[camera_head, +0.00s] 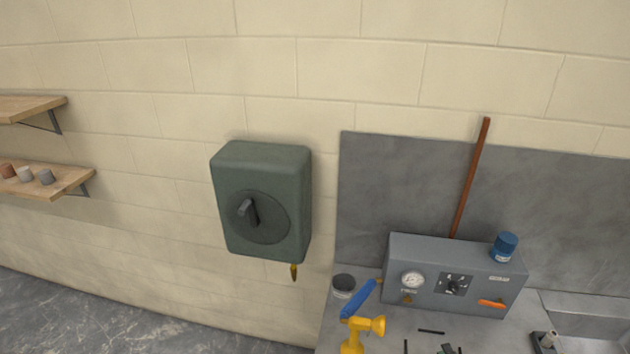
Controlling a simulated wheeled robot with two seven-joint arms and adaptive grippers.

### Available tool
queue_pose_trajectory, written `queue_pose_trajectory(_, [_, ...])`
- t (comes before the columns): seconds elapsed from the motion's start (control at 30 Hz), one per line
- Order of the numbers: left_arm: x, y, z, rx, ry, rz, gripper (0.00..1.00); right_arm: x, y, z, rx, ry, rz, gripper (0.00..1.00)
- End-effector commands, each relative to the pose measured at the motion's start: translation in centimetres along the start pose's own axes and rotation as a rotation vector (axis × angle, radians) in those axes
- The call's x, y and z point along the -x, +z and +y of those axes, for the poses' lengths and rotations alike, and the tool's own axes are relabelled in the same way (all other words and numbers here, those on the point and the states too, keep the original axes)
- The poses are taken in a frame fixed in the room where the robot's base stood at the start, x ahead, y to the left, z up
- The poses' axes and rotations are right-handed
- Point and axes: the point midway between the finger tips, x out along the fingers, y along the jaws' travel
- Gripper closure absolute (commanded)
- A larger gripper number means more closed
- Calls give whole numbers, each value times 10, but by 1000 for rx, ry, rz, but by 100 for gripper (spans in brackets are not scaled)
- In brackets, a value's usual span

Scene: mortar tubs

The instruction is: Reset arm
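A grey bench (335,318) with a back panel (400,190) stands at the right. On it are a grey control box (440,257) with a blue-capped jar (504,247) on top, a dark-lidded jar (343,286) and a yellow-and-blue tool (361,325). Wooden shelves (62,181) are at left.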

Motion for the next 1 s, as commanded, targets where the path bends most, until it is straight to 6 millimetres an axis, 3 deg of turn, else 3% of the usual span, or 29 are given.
queue_pose_trajectory(0.27, [0,0,0,0,0,1,60,4,28,14,117,80,-59,74])
queue_pose_trajectory(0.5, [0,-12,-1,-3,-1,14,60,12,63,33,294,192,-149,74])
queue_pose_trajectory(0.67, [0,-3,0,-1,0,5,60,24,89,51,471,299,-235,74])
queue_pose_trajectory(0.83, [0,2,1,0,1,-2,60,55,113,75,748,472,-366,74])
queue_pose_trajectory(1.0, [0,2,1,0,1,-2,60,107,115,92,1034,694,-519,74])
